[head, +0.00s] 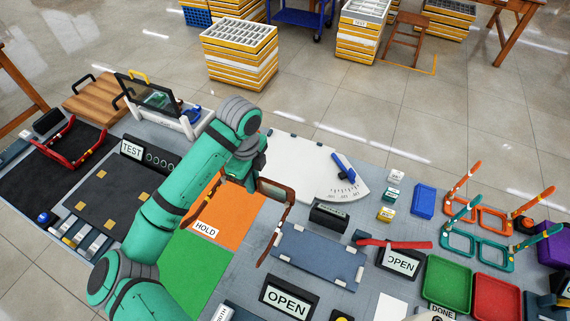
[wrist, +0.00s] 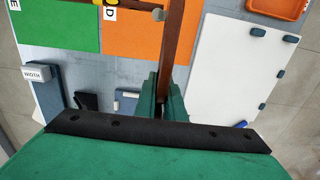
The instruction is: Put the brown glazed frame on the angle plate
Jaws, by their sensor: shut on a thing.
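The brown glazed frame (head: 277,190) hangs from my gripper (head: 254,179) in the head view, held clear above the bench, with a long temple reaching down and left. In the wrist view my gripper (wrist: 162,100) is shut on a brown bar of the frame (wrist: 180,45), which runs up out of the picture. The angle plate (head: 300,155), a white board with a curved scale and a blue arm, lies just right of and behind my gripper. Its white face also shows at the right of the wrist view (wrist: 240,75). My arm and gripper hide part of the frame.
An orange HOLD mat (head: 232,212) and a green mat (head: 190,262) lie left of the frame. A blue-grey plate (head: 315,256) and a dark block (head: 328,214) are in front. Teal and orange frames (head: 490,222) stand at right. The angle plate's white face looks bare.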

